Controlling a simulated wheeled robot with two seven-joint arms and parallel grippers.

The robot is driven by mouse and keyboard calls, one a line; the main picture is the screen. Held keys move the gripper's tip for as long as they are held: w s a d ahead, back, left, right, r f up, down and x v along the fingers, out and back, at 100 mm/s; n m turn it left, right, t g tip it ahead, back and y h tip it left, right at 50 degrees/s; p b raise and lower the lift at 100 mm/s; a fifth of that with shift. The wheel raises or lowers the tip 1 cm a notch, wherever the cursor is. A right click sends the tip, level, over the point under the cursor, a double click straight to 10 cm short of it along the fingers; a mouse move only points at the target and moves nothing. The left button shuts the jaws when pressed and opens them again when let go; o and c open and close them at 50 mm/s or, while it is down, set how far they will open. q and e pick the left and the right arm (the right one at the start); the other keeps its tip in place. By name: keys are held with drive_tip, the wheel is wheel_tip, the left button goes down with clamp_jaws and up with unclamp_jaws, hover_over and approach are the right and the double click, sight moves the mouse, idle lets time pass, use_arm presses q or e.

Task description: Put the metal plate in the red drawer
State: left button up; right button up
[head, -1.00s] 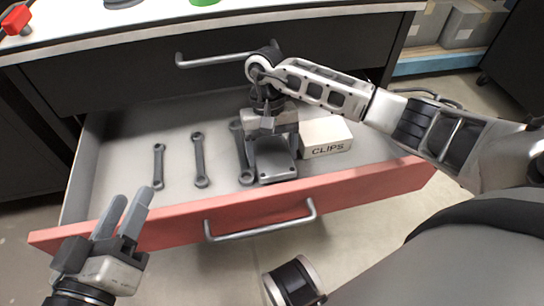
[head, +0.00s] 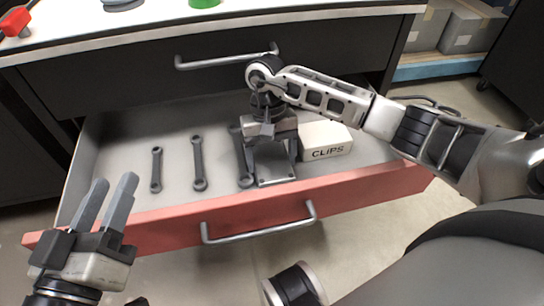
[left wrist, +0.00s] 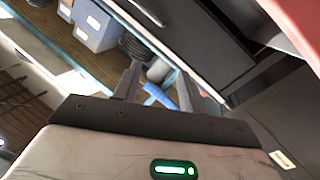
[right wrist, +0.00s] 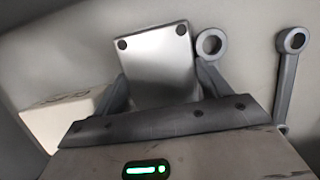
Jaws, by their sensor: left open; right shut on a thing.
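The metal plate (head: 273,163) is a grey square with holes near its corners. It is inside the open red-fronted drawer (head: 160,228), left of the clips box. My right gripper (head: 272,158) reaches down into the drawer and is shut on the plate, with a finger at each side. The right wrist view shows the plate (right wrist: 158,65) between the fingers. I cannot tell whether it touches the drawer floor. My left gripper (head: 116,180) is open and empty, in front of the drawer's left end.
Several grey wrenches (head: 198,163) lie in the drawer left of the plate. A white box marked CLIPS (head: 326,140) stands close on its right. A shut black drawer (head: 130,75) is above, under a white worktop (head: 150,18). The drawer floor's far left is clear.

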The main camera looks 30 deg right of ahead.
sight(270, 155)
drive_tip(key=shift+x, duration=0.75)
drive_tip(key=o, duration=1)
drive_tip(key=shift+s+f, duration=0.1)
drive_tip(key=shift+r, duration=0.2)
drive_tip(key=shift+r+p, duration=0.7)
drive_tip(key=shift+p, duration=0.15)
drive_tip(key=p+v, duration=0.1)
drive_tip(key=v, duration=0.5)
drive_tip(key=shift+w+p, duration=0.2)
drive_tip(key=shift+p, duration=0.1)
use_arm(q)
drive_tip(key=shift+s+f+g+y, duration=0.3)
drive_tip(key=shift+f+g, duration=0.15)
drive_tip(key=shift+f, duration=0.2)
drive_tip(key=shift+s+f+g+y, duration=0.2)
drive_tip(key=shift+f+g+y, duration=0.1)
drive_tip(key=shift+f+g, duration=0.25)
use_arm(e)
drive_tip(key=shift+w+d+r, duration=0.1)
drive_tip(key=shift+w+r, duration=0.05)
drive_tip(key=shift+r, duration=0.4)
use_arm(q)
drive_tip(key=shift+f, duration=0.1)
use_arm(e)
drive_tip(key=shift+r, duration=0.1)
